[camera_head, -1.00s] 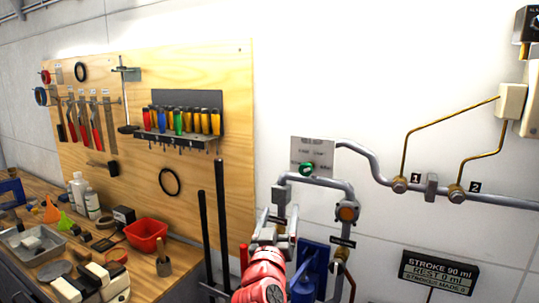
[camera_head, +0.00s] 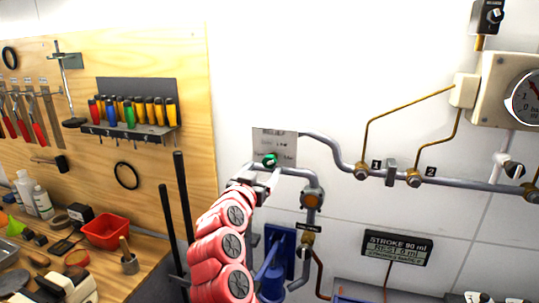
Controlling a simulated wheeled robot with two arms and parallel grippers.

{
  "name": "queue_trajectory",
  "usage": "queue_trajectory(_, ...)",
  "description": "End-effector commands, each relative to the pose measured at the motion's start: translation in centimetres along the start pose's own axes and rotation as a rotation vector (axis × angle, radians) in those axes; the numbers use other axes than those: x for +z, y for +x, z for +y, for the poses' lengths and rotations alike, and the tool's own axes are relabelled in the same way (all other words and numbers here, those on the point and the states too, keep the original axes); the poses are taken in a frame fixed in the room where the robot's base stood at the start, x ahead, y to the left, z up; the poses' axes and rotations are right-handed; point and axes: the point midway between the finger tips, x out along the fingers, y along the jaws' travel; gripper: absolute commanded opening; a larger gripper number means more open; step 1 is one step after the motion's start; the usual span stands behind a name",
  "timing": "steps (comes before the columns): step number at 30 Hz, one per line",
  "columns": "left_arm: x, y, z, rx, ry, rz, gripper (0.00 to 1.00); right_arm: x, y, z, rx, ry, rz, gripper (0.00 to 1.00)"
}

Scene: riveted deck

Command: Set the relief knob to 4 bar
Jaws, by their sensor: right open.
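A green knob (camera_head: 270,160) sits on a small grey plate (camera_head: 275,137) on the white wall. The plate's lettering is too small to read, so the knob's setting cannot be told. My right gripper (camera_head: 258,182) is open, just below the knob and in front of the pipework. Its fingers look empty; whether they touch the knob cannot be told. My left gripper is not in view. A black knob on a box (camera_head: 488,17) is at the top right, its marks unreadable.
Grey pipe (camera_head: 335,152) runs right from the plate, with fittings marked 1 and 2. A pressure gauge (camera_head: 526,97) is at the right edge. A blue pump-like part (camera_head: 272,262) stands below the gripper. The display (camera_head: 397,248) reads STROKE 90 ml, REST 0 ml. A cluttered bench is at left.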

Motion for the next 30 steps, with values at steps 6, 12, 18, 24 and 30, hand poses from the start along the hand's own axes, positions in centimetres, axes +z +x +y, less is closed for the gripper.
queue_trajectory(6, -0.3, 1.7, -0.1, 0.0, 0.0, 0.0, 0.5, -0.2, 3.2, 0.0, 0.001, -0.001, -0.003, 0.77)
queue_trajectory(12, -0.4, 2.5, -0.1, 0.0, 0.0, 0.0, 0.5, -0.1, 5.4, 0.2, 0.005, 0.001, -0.002, 0.77)
queue_trajectory(18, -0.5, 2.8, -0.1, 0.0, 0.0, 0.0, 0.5, 0.0, 6.3, 0.0, -0.002, 0.0, 0.0, 0.77)
queue_trajectory(24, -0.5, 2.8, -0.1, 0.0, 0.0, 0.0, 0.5, 0.1, 6.4, 0.0, -0.003, -0.001, 0.0, 0.77)
queue_trajectory(30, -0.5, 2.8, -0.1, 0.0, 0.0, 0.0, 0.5, 0.1, 6.4, -0.1, -0.003, -0.001, 0.001, 0.58)
